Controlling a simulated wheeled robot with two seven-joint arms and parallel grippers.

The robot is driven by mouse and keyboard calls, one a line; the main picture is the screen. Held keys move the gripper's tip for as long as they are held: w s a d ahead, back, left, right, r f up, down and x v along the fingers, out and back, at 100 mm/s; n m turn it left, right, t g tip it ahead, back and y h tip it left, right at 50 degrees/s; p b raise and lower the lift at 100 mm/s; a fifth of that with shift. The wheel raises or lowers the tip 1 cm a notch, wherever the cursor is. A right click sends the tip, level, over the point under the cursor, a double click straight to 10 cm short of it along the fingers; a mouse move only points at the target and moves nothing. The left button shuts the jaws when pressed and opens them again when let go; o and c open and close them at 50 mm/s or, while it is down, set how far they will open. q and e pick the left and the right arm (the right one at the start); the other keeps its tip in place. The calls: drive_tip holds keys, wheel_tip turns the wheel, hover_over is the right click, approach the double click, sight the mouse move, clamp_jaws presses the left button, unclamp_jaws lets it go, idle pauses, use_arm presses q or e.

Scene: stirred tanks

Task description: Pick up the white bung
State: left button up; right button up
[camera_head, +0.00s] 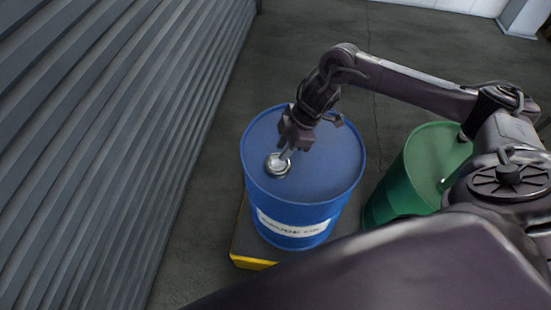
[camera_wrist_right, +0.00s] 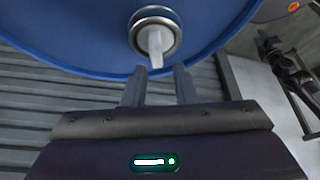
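The white bung (camera_head: 277,161) sits in a metal ring on the top of the blue drum (camera_head: 325,165), near the drum's left edge. In the right wrist view the bung (camera_wrist_right: 154,40) shows a pale grip tab that points toward my fingers. My right gripper (camera_head: 287,153) is just above the bung. In the wrist view the right gripper's two fingers (camera_wrist_right: 159,72) are apart, with the end of the tab at the gap between their tips. It is not clear whether they touch it. My left gripper is not in view.
The blue drum carries a white label and stands on a dark platform with a yellow edge (camera_head: 252,262). A green drum (camera_head: 425,165) stands close on the right. A corrugated grey wall (camera_head: 110,130) runs along the left. Open floor lies behind the drums.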

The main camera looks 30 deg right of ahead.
sight(277, 157)
drive_tip(key=shift+a+f, duration=0.15)
drive_tip(key=shift+f, duration=0.4)
drive_tip(key=x, duration=0.3)
drive_tip(key=shift+w, duration=0.25)
drive_tip(key=shift+w+a+f, duration=0.1)
drive_tip(key=shift+f, duration=0.5)
clamp_jaws()
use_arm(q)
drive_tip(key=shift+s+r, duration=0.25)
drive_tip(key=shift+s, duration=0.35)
use_arm(e)
drive_tip(key=shift+r, duration=0.1)
